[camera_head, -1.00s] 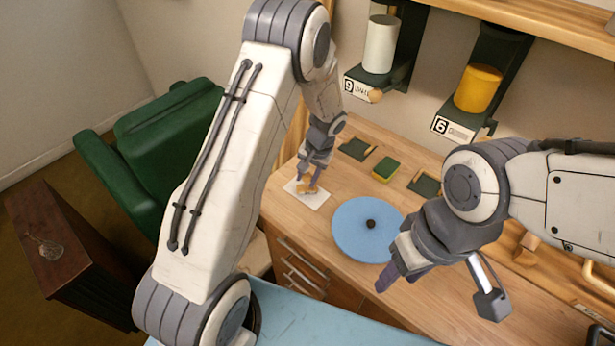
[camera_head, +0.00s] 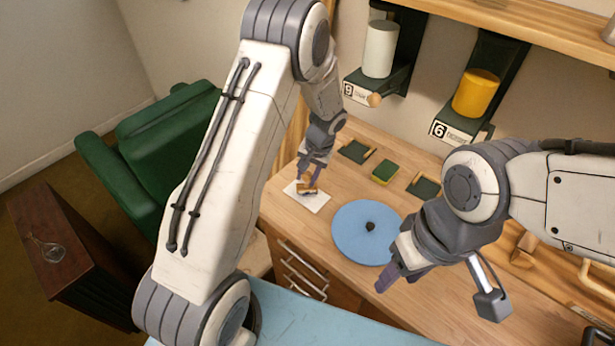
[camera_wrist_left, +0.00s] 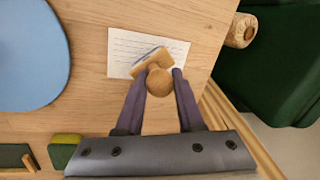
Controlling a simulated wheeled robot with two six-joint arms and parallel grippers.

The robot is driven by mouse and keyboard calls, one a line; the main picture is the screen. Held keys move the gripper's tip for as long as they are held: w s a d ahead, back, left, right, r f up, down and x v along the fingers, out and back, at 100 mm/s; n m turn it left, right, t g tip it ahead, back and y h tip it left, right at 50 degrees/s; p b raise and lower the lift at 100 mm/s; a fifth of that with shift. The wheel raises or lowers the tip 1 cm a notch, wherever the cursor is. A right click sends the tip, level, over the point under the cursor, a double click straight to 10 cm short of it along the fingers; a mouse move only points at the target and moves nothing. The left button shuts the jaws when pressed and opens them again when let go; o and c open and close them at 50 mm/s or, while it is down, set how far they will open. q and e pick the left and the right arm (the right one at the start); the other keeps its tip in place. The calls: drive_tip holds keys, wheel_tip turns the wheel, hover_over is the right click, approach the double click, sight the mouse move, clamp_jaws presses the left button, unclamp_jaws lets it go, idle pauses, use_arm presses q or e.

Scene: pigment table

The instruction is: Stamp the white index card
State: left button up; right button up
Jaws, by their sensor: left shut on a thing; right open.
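The white index card (camera_head: 316,202) lies on the wooden table near its left end. In the left wrist view the card (camera_wrist_left: 124,43) shows ruled lines. My left gripper (camera_head: 311,184) is shut on a wooden stamp (camera_head: 306,191) with a round knob. The wrist view shows the stamp (camera_wrist_left: 158,78) between the fingertips (camera_wrist_left: 160,82), tilted over the card and covering its lower middle. I cannot tell whether the stamp touches the card, and any mark beneath it is hidden. My right gripper (camera_head: 390,277) is open and empty beside the blue disc.
A blue round disc (camera_head: 350,243) with a dark knob lies right of the card. Behind it are two dark pads (camera_head: 355,151) (camera_head: 424,187) and a green-and-yellow block (camera_head: 385,171). Dispensers with a white (camera_head: 380,47) and a yellow cylinder (camera_head: 476,93) hang above. A green chair (camera_head: 160,140) stands left.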

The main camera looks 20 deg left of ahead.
use_arm(q)
drive_tip(key=shift+a+p+v, duration=0.2)
drive_tip(key=shift+p+v, duration=0.3)
drive_tip(key=shift+v, duration=0.35)
drive_tip(key=shift+a+p+v, duration=0.15)
drive_tip(key=shift+p+v, duration=0.4)
drive_tip(key=shift+v, duration=0.25)
drive_tip(key=shift+a+p+v, duration=0.2)
drive_tip(key=shift+p+v, duration=0.3)
drive_tip(key=shift+v, duration=0.35)
